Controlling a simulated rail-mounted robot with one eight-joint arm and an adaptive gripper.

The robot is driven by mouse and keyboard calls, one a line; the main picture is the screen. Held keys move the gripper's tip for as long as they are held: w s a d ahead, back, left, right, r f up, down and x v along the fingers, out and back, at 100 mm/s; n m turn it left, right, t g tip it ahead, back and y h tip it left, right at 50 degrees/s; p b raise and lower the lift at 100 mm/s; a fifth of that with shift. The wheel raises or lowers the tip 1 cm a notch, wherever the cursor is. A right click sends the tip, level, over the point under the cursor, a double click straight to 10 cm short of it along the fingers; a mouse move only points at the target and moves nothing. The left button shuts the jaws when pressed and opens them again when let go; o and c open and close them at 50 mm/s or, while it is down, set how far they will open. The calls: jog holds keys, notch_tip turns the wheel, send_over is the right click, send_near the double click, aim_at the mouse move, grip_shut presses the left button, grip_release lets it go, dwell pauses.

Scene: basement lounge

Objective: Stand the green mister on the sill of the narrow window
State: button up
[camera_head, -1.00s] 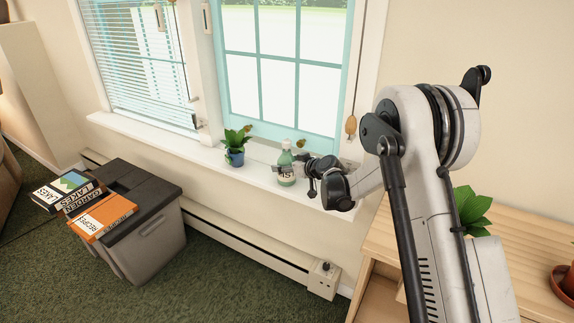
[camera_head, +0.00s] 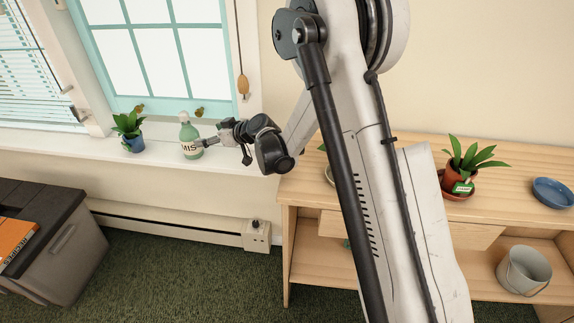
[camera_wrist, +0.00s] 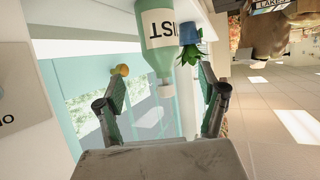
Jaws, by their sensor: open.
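The green mister (camera_head: 190,140), a pale green bottle with a white label, stands upright on the white window sill (camera_head: 168,155) below the teal-framed window (camera_head: 160,55). My gripper (camera_head: 204,143) is open at the bottle's right side, at about label height. In the wrist view, the picture is upside down and the mister (camera_wrist: 160,40) shows between and beyond the two spread fingers of my gripper (camera_wrist: 161,70). I see a gap between each finger and the bottle.
A potted plant in a blue pot (camera_head: 133,143) stands on the sill left of the mister. A wooden shelf unit (camera_head: 400,147) with a plant in a terracotta pot (camera_head: 457,182), a blue bowl (camera_head: 553,192) and a bucket (camera_head: 524,270) is at right. A grey bin (camera_head: 55,245) stands at lower left.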

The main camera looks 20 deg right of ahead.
jog(key=s+d+r+m+g+h, duration=0.15)
jog(key=s+d+r, duration=0.25)
jog(key=s+r, duration=0.5)
jog(key=s+d+r+m+h, duration=0.2)
jog(key=s+d+r+h, duration=0.15)
jog(key=s+r, duration=0.55)
jog(key=s+d+f+m+h, duration=0.1)
jog(key=s+d, duration=0.2)
jog(key=s, duration=0.6)
jog(key=s+d+f+m+g+h, duration=0.1)
jog(key=s+d, duration=0.3)
jog(key=s, duration=0.5)
jog(key=s+d+f+m+h, duration=0.1)
jog(key=s+d, duration=0.3)
jog(key=s, duration=0.5)
jog(key=shift+f+m+g+h, duration=0.3)
jog(key=shift+m+g+h, duration=0.1)
jog(key=shift+m, duration=0.45)
notch_tip(320, 180, up, 6)
jog(key=p, duration=0.6)
jog(key=shift+r, duration=0.15)
